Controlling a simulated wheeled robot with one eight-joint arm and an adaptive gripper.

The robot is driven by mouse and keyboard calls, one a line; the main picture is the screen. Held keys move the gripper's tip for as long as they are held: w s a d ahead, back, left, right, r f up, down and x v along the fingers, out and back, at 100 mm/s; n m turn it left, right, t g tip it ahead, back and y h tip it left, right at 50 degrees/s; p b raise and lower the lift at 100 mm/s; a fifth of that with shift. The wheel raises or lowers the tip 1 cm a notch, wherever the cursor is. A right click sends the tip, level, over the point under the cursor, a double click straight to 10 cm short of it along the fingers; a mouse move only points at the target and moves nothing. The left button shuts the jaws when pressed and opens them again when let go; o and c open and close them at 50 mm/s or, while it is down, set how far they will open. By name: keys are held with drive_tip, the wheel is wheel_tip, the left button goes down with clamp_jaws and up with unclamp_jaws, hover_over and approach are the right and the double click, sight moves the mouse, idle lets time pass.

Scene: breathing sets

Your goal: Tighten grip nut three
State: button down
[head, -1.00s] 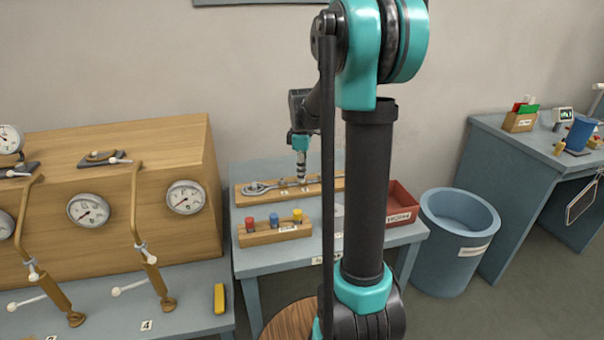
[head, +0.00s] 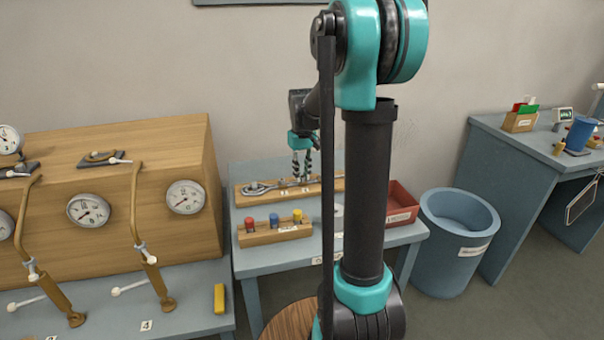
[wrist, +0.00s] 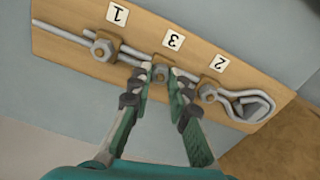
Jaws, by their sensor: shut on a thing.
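A wooden board (head: 251,201) lies on the grey-blue table; it also shows in the wrist view (wrist: 62,32) with a metal rod and three nuts beside number tags. Grip nut three (wrist: 160,76) is in the middle by the "3" tag (wrist: 173,41). My gripper (wrist: 161,73) is shut on it, one fingertip on each side, hiding part of it. Nut one (wrist: 101,49) is to its left and nut two (wrist: 208,93) to its right. In the head view my gripper (head: 301,177) points down at the board; the nut is too small to make out there.
The rod ends in a loop (wrist: 236,108) past nut two. In front of the board stands a wooden block (head: 262,236) with red, blue and yellow pegs. A red bin (head: 401,205) is at the right, and a blue barrel (head: 459,225) stands beyond the table.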

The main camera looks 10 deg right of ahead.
sight(303, 176)
drive_tip(key=m, duration=1.2)
drive_tip(key=shift+d+m, duration=0.1)
drive_tip(key=shift+m, duration=0.3)
drive_tip(key=m, duration=1.1)
drive_tip(key=shift+m, duration=0.4)
drive_tip(key=c, duration=1.4)
unclamp_jaws()
wheel_tip(303, 176, up, 12)
drive_tip(key=shift+r, duration=0.1)
